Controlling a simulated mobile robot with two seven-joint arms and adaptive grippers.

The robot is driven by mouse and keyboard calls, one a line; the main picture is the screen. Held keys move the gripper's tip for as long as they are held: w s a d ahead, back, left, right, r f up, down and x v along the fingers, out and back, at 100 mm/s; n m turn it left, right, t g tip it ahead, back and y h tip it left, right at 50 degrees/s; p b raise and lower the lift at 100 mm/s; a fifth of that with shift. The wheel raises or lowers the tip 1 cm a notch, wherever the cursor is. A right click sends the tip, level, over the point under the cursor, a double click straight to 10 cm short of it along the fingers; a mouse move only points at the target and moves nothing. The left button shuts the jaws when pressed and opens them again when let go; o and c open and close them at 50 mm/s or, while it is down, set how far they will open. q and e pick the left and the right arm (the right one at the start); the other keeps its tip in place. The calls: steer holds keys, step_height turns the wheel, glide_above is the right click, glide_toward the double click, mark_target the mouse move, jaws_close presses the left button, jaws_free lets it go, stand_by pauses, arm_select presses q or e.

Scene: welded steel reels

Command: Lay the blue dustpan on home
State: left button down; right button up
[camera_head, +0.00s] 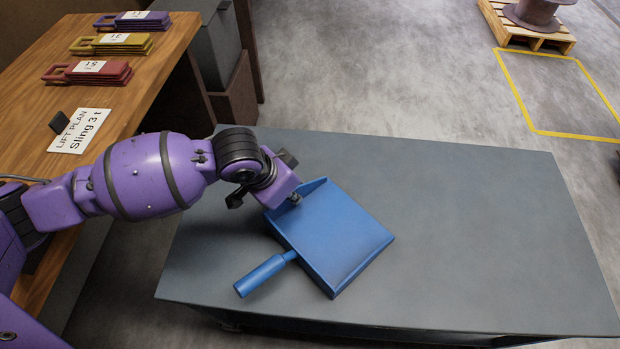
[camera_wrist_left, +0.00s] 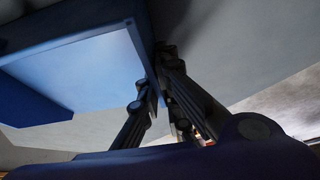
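The blue dustpan (camera_head: 335,238) is over the left half of the grey table (camera_head: 480,230), its handle toward the lower left. I cannot tell whether it rests flat or is slightly raised. My left gripper (camera_head: 290,199) is at its far left corner. In the left wrist view the dustpan (camera_wrist_left: 85,70) fills the upper left, and the fingers (camera_wrist_left: 155,85) stand on either side of its side wall, apparently clamped on it. The fingertips are mostly hidden in the head view. No place marked home can be made out. My right gripper is not in view.
A wooden bench (camera_head: 45,105) at left holds purple, yellow and red tag stacks and a "LIFT PLAN" card (camera_head: 80,131). Grey bins (camera_head: 215,45) stand behind. A yellow floor outline (camera_head: 545,133) and a pallet (camera_head: 530,30) are far right. The grey table's right half is clear.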

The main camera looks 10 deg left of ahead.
arm_select(q)
steer(key=shift+f, duration=0.15)
steer(key=c, duration=1.9)
jaws_free()
steer(key=shift+o, duration=0.2)
step_height(320, 180, up, 2)
steer(key=shift+p, duration=1.2)
step_height(320, 180, up, 2)
steer(key=shift+p, duration=1.2)
steer(key=shift+r+p, duration=1.05)
steer(key=shift+p, duration=0.1)
steer(key=shift+f, duration=0.1)
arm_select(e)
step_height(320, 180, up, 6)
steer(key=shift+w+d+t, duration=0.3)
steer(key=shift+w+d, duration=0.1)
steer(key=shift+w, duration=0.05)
